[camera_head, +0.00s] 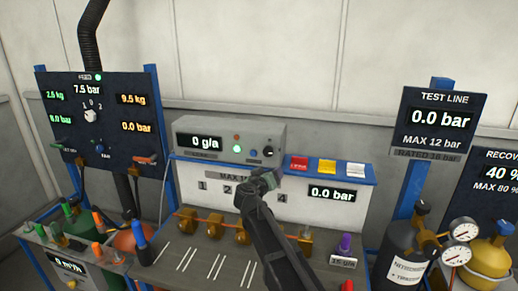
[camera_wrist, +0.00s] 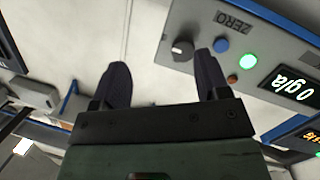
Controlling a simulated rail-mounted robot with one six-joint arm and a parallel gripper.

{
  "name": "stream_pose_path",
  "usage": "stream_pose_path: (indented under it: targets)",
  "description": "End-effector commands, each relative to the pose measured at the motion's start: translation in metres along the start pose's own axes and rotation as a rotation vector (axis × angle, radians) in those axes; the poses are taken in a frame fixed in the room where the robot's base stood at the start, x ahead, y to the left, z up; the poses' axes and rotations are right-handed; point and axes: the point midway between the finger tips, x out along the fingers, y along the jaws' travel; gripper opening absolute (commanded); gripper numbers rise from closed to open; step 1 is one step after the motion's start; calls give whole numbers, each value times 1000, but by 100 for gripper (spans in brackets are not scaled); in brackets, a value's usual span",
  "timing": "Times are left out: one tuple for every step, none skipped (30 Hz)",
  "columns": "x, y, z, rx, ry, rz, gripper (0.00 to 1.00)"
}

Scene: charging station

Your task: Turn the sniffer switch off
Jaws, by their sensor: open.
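A grey box (camera_head: 215,127) with a "0 g/a" display stands on the middle station; I take it as the sniffer. Its black rotary knob (camera_wrist: 182,48) sits on the front panel beside a blue button (camera_wrist: 221,45) marked ZERO. A green lamp (camera_wrist: 247,61) on the panel is lit. My gripper (camera_wrist: 162,78) is open and empty. In the wrist view the knob lies a little beyond the fingertips, between them sideways and nearer the right finger. In the head view my gripper (camera_head: 259,183) is just below the knob. No contact shows.
Red, yellow and white switches (camera_head: 327,166) stand right of the box. Brass valves (camera_head: 220,226) line the bench below. A blue-framed gauge panel (camera_head: 103,120) stands left, with a Test Line display (camera_head: 438,125) and cylinders (camera_head: 398,262) on the right.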

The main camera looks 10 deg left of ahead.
Motion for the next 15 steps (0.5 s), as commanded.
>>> stream_pose_path:
  targets:
    - [11,-11,-23,40,106,-27,69]
    - [11,-15,-31,69,154,-51,69]
    - [8,-18,-36,108,191,-81,69]
    - [6,-19,-38,137,204,-98,69]
    - [6,-20,-39,164,206,-112,69]
    - [5,-21,-39,189,205,-118,69]
    - [6,-20,-39,197,203,-117,69]
    - [6,-20,-39,200,203,-117,69]
    - [6,-20,-39,200,202,-117,69]
    - [7,-20,-39,200,202,-116,69]
    - [8,-20,-39,200,202,-116,69]
    - [11,-21,-40,200,201,-115,69]
    - [14,-21,-40,200,201,-114,69]
    - [18,-22,-41,200,201,-114,69]
    - [24,-22,-42,199,200,-114,69]
